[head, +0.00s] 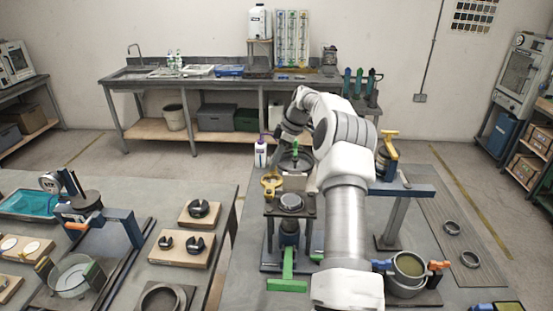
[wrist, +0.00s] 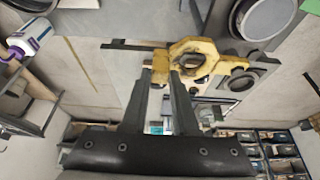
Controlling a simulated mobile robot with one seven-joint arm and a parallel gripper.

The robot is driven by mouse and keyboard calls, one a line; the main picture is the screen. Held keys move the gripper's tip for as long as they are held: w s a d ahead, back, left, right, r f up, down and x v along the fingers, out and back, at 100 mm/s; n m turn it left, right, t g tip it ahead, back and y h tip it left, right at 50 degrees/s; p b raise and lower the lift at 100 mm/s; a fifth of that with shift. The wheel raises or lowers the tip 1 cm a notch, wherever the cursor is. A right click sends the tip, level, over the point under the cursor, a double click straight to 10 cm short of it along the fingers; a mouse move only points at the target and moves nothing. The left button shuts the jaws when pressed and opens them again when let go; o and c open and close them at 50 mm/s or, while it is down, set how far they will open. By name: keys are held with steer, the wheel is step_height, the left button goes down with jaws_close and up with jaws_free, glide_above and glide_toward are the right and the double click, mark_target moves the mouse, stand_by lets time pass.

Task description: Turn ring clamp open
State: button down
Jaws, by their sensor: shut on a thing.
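The yellow ring clamp (wrist: 200,53) shows in the wrist view as a thick ring around an opening, with a tab on its left and a small lug on its right. My gripper (wrist: 162,72) has its two dark fingers closed on that left tab. In the head view a yellow ring-shaped part (head: 271,184) sits at the left of the green-handled stand, and it looks like the same clamp. My arm's end is just above and behind it there, and the fingertips are not clear in that view.
A white bottle with a purple label (head: 261,153) stands behind the clamp. A round grey piece (head: 291,202) lies on the stand beside it. A green handle (head: 288,268) juts toward the front. A blue-topped stand (head: 405,188) is to the right.

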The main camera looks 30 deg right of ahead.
steer(key=shift+w+r, duration=0.1)
steer(key=c, duration=0.7)
jaws_free()
steer(key=p+v, duration=0.2)
steer(key=v, duration=1.5)
steer(key=shift+r, duration=0.1)
